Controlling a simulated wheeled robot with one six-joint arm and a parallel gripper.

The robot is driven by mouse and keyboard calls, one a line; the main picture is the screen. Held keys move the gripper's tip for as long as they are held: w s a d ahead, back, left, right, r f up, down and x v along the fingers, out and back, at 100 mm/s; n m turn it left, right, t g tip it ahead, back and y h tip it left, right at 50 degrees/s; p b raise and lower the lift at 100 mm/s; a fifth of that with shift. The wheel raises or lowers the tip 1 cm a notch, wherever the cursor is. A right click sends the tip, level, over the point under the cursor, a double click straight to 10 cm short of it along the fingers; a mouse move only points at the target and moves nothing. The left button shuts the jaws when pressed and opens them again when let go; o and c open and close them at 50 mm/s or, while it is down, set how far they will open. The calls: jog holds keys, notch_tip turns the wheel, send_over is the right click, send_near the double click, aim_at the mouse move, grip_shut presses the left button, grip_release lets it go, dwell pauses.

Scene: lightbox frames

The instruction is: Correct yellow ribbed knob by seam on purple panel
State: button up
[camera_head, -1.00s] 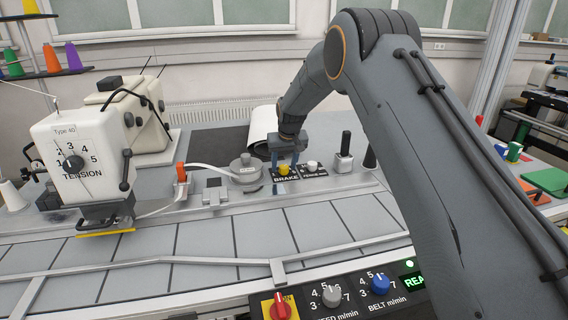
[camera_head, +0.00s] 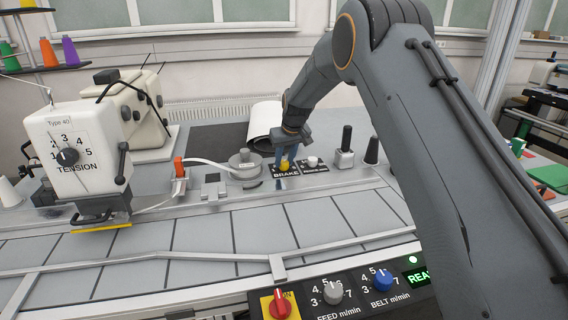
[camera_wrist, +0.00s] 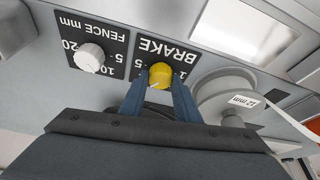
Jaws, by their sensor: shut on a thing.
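A yellow ribbed knob (camera_head: 285,166) with a pale pointer mark stands on a small black panel lettered BRAKE (camera_head: 284,173); no purple panel shows. The wrist view shows the knob (camera_wrist: 160,74) upside down, with its number scale around it partly covered. My gripper (camera_wrist: 157,90) has its two blue fingers on either side of the knob, shut on it. In the head view my gripper (camera_head: 287,158) comes down from above and hides part of the knob.
A white knob (camera_wrist: 91,57) on the FENCE mm panel (camera_wrist: 70,40) sits close beside. A round grey drum (camera_wrist: 225,95) stands on the other side. The TENSION sewing head (camera_head: 75,150) is at the left, and red, grey and blue knobs (camera_head: 381,281) are on the front console.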

jog(key=n+b, duration=0.1)
jog(key=b, duration=0.1)
jog(key=n+y+b, duration=0.1)
jog(key=n+b, duration=0.1)
jog(key=n+g+b, duration=0.1)
jog(key=b, duration=0.1)
jog(key=shift+w+d+f+n+y, duration=0.15)
jog(key=shift+f+n+y, duration=0.15)
jog(key=shift+n, duration=0.1)
jog(key=shift+r+n+g+b, duration=0.2)
jog(key=shift+n+g+b, duration=0.2)
jog(key=shift+n+b, duration=0.75)
jog(key=o, duration=1)
jog(key=shift+r, duration=0.1)
jog(key=b+v, duration=0.1)
jog(key=v, duration=0.6)
jog(key=shift+d+r+b, duration=0.25)
jog(key=shift+d+b, duration=0.1)
jog(key=shift+b, duration=0.05)
